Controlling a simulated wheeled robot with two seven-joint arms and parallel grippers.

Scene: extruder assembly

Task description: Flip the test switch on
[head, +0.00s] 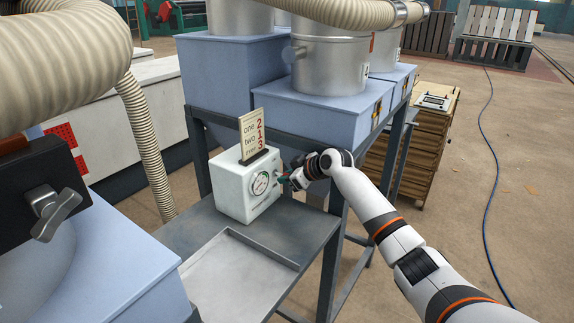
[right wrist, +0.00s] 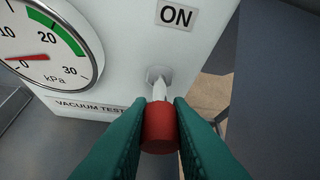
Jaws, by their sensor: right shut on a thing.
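The white vacuum test box (head: 231,192) stands on a grey metal table, with a round gauge (head: 260,183) on its front. The red gauge needle (right wrist: 27,57) lies near 0. My left gripper is not in view.
A card with words and numbers (head: 256,134) stands on top of the box. An empty shallow tray (head: 238,274) lies in front. Blue hoppers with metal drums (head: 325,105) stand behind. A ribbed hose (head: 147,150) hangs at the left.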

